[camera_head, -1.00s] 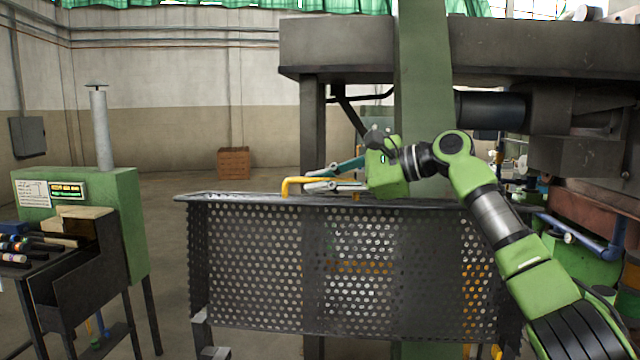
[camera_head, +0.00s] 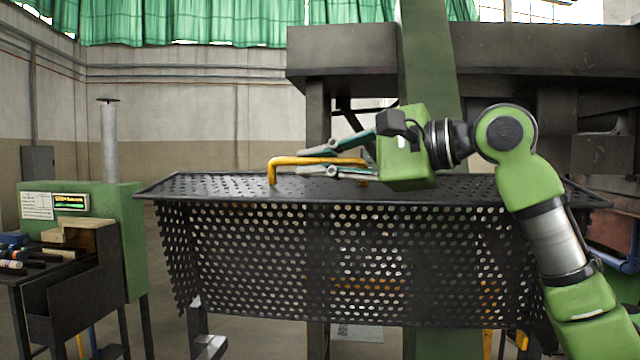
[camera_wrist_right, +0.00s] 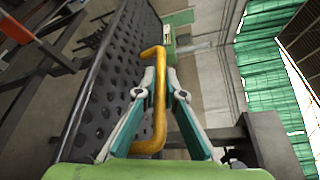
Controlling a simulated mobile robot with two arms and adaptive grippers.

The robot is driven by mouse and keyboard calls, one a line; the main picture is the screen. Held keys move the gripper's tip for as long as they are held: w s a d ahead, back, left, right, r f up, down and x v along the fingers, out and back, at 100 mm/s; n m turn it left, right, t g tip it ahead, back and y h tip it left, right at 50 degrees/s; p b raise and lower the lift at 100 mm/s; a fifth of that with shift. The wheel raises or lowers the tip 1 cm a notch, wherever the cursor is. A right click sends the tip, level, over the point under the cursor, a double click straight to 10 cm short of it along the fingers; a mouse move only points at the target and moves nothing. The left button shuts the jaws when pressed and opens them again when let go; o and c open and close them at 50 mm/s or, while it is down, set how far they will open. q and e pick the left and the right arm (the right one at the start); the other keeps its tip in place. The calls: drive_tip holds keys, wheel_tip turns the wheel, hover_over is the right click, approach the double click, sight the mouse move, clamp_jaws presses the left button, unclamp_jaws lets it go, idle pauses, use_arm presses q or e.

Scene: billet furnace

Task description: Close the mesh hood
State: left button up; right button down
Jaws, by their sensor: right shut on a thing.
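The dark perforated mesh hood (camera_head: 325,255) spans the middle of the head view, with its top panel tilted into sight and its front face hanging below. A yellow bar handle (camera_head: 315,161) stands on the top panel. My right gripper (camera_head: 310,162) is at the handle, reaching in from the right. In the right wrist view the gripper's two fingers (camera_wrist_right: 162,88) lie on either side of the yellow handle (camera_wrist_right: 158,105) and are shut on it. The hood's perforated surface also shows in the wrist view (camera_wrist_right: 115,75). My left gripper is not in view.
A green cabinet with a chimney (camera_head: 120,225) and a dark rack of tools (camera_head: 70,275) stand at the left. A green column (camera_head: 430,60) and heavy dark machinery (camera_head: 520,60) rise behind the hood. Floor shows between the cabinet and the hood.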

sight(309, 197)
drive_tip(key=s+f+b, duration=0.1)
drive_tip(key=s+b, duration=0.1)
drive_tip(key=s+a+f+n+b, duration=0.1)
drive_tip(key=s+b, duration=0.1)
drive_tip(key=s, duration=0.1)
drive_tip(key=s+f+n+b, duration=0.1)
drive_tip(key=s+f+b, duration=0.1)
drive_tip(key=shift+s+a+f+t+y, duration=0.1)
drive_tip(key=shift+s+a+t+y, duration=0.1)
drive_tip(key=shift+a+t+y, duration=0.15)
drive_tip(key=shift+d, duration=0.1)
drive_tip(key=c, duration=2.4)
unclamp_jaws()
drive_tip(key=v, duration=1.2)
